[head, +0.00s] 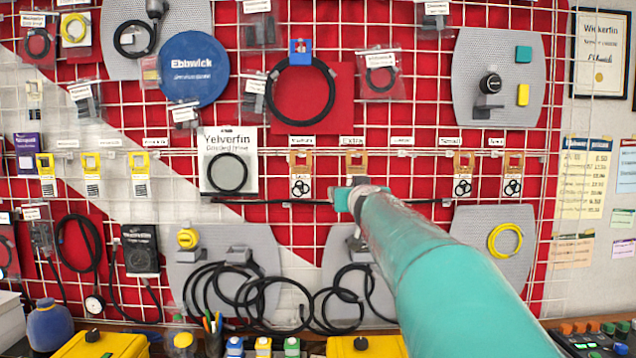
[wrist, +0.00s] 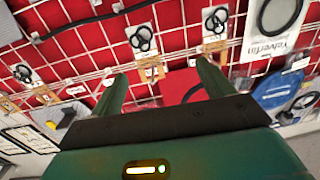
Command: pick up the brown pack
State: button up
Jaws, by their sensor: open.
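Several packs with brown tops and dark rings hang in a row on the wire grid. In the head view one brown pack (head: 356,159) is just above my gripper (head: 344,196), its lower part hidden by it. In the wrist view my gripper (wrist: 162,70) is open and empty. Its fingers point at the grid, with that pack's ring card (wrist: 141,38) beyond them. Another brown pack (head: 300,160) hangs to its left, and two more (head: 463,162) (head: 514,162) hang to the right. Whether a finger touches anything I cannot tell.
The Yelverfin card (head: 228,162) hangs left of the packs. A black ring on a red board (head: 300,92) is above. Grey panels (head: 498,85) and black hoses (head: 240,297) surround the row. Yellow cases (head: 103,344) stand on the bench below.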

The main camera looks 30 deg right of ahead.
aim_at(350, 170)
jog(key=shift+m+h, duration=0.4)
jog(key=shift+h, duration=0.2)
jog(key=shift+s+d+r+x, duration=0.15)
jog(key=shift+d+x, duration=0.25)
jog(key=shift+x, duration=2.15)
jog(key=shift+s+d+r+x, duration=0.1)
jog(key=shift+s+d+x, duration=0.25)
jog(key=shift+x, duration=2.15)
jog(key=shift+s+d+r+x, duration=0.1)
jog(key=shift+d+x, duration=0.35)
jog(key=shift+x, duration=2.1)
jog(key=c, duration=1.1)
jog(key=shift+o, duration=0.2)
jog(key=shift+r, duration=0.15)
